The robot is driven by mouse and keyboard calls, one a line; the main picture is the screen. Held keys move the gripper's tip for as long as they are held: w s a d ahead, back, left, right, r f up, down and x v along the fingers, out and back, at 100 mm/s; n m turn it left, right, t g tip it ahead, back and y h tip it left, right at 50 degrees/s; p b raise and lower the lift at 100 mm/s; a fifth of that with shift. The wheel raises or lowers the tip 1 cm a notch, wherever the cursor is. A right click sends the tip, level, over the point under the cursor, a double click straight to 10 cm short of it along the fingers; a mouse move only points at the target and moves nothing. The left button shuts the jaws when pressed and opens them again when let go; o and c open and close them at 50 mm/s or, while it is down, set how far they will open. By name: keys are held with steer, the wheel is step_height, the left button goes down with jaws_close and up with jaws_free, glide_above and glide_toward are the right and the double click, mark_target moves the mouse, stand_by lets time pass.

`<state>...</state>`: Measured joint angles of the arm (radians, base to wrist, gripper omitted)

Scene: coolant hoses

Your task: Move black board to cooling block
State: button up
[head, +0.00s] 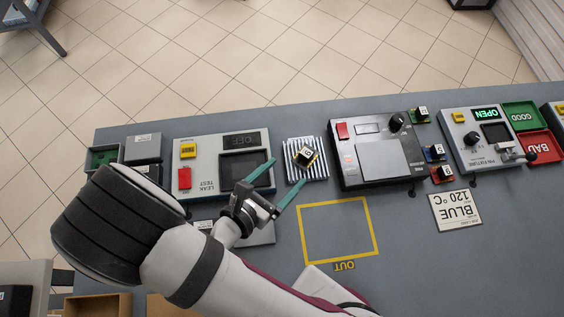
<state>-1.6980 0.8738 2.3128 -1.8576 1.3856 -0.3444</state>
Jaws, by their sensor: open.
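The finned silver cooling block (319,170) stands near the back middle of the bench, between two grey machines. A small dark board (306,155) with a pale square label rests tilted in the picture on top of the block; it looks like the black board. My gripper (289,170) is open, its two teal fingers spread apart and pointing toward the block. The fingertips are at the block's near left side in this view, with nothing between them. Their height above the bench is hard to tell.
A leak test machine (205,164) is left of the block, a grey lidded machine (376,160) right. A yellow OUT square (338,231) is empty. A fixture (476,145) stands right.

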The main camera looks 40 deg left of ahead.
steer(key=shift+s+r, duration=0.15)
steer(key=shift+s, duration=0.05)
steer(key=w+d+r+m+g+h, duration=0.2)
steer(key=d+r+m+g+h, duration=0.3)
steer(key=d+m, duration=0.5)
steer(key=w+d+r+m+g+h, duration=0.2)
steer(key=d+r+m+g+h, duration=0.25)
steer(key=d+m, duration=0.6)
steer(key=s+d+r+m+g+y, duration=0.1)
steer(key=s+r+m+g+y, duration=0.1)
steer(key=m, duration=0.8)
steer(key=s+d+r+m+g+y, duration=0.1)
steer(key=s+r+m+y, duration=0.3)
steer(key=m+y, duration=0.5)
steer(key=shift+s+d+m+g, duration=0.25)
steer(key=shift+s+m+g, duration=0.4)
steer(key=shift+s+m, duration=0.45)
